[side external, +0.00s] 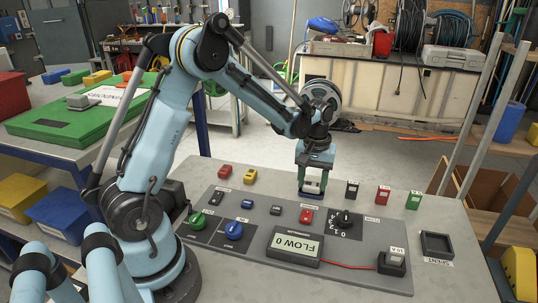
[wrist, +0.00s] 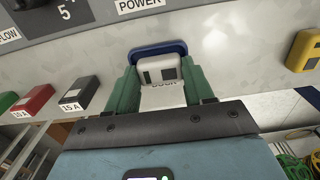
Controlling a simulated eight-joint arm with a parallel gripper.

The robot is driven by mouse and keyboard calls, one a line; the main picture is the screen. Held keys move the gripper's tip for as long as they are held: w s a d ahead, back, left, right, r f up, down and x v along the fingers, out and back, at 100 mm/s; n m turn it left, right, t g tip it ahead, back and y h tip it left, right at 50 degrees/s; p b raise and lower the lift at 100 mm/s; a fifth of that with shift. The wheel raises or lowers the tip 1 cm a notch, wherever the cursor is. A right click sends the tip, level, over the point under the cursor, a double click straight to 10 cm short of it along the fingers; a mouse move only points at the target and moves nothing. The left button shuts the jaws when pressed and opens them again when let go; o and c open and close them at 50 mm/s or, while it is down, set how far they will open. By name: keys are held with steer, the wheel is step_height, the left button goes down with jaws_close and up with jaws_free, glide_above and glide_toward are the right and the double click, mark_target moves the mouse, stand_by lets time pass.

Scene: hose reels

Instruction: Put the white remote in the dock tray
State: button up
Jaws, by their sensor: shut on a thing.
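The white remote (wrist: 158,68) is held between the green fingers of my gripper (wrist: 165,82), with a dark patch on its face. In the side external view my gripper (side external: 314,176) points down at the panel's back edge, shut on the white remote (side external: 313,182). The blue dock tray (wrist: 158,48) shows as a rim just beyond the remote, with a partly covered DOCK label beside it. The blue dock tray (side external: 311,194) also shows directly under the fingers in the side external view. I cannot tell whether the remote touches the tray floor.
Black, red (side external: 383,195) and green blocks stand right of my gripper; a red and a yellow block (side external: 250,176) stand left. A dark square tray (side external: 437,245) sits at the right.

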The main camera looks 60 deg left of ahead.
mark_target(313, 184)
steer(key=shift+f, duration=0.15)
steer(key=o, duration=1)
step_height(313, 184, up, 11)
steer(key=shift+s+d+r+m+t, duration=0.3)
steer(key=shift+s+d+m+t, duration=1.1)
steer(key=shift+s, duration=0.8)
steer(key=shift+s+d+r+m+t, duration=0.25)
steer(key=shift+s+d+m+t, duration=0.75)
steer(key=shift+s+d+m, duration=0.95)
steer(key=shift+s+d+r+m+t, duration=0.3)
steer(key=shift+s+d+m+t, duration=1.05)
steer(key=shift+s, duration=1.1)
steer(key=shift+d, duration=0.1)
